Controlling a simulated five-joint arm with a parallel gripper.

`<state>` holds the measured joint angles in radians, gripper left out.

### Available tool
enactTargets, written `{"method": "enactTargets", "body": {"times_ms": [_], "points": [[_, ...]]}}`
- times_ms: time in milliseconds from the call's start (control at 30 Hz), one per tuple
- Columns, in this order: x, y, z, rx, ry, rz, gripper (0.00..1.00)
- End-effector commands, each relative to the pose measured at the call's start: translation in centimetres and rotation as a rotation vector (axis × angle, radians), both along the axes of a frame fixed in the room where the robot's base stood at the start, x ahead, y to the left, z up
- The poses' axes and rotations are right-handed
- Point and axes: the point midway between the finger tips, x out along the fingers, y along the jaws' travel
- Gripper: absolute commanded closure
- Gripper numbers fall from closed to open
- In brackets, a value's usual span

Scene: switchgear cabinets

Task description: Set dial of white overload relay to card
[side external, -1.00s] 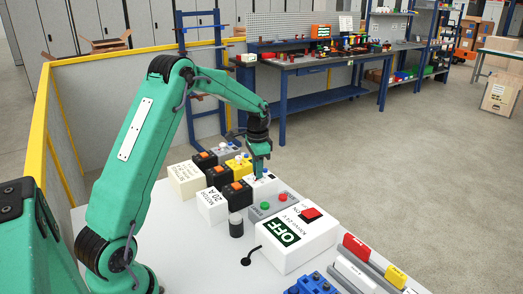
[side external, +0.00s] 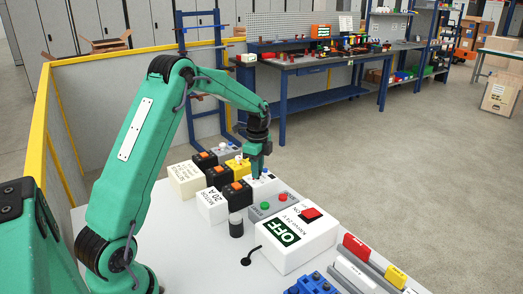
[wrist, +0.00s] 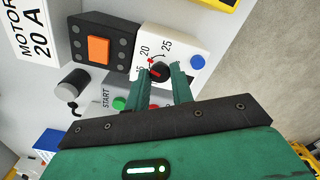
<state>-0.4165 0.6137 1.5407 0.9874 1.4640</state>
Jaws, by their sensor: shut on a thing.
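The white overload relay (wrist: 188,42) shows in the wrist view with a scale reading 20 and 25, a third number partly hidden, and a blue button. Its black dial (wrist: 158,70) carries a red mark; a small red spot lies near the 20. My gripper (wrist: 161,76) is shut on the dial, one green finger on each side. In the side view my gripper (side external: 257,174) points down onto the relay (side external: 267,187), covering the dial. The white card block (side external: 212,206) reads "MOTOR 20 A"; it also shows in the wrist view (wrist: 29,30).
Black modules with orange buttons (side external: 237,191) stand close left of the relay, a yellow relay (side external: 239,165) behind. The grey start/stop box (side external: 272,205) and the white OFF box (side external: 298,240) are in front. A black cylinder (side external: 236,226) stands near the card.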

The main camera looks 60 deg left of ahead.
Motion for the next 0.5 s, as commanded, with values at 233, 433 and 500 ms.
{"method": "enactTargets", "body": {"times_ms": [233, 433, 500], "points": [[0.03, -0.03, 0.11, 0.0, -0.001, -0.169, 1.0], [0.03, -0.04, 0.12, 0.0, -0.001, -0.242, 1.0], [0.03, -0.04, 0.12, 0.0, -0.001, -0.253, 1.0]]}}
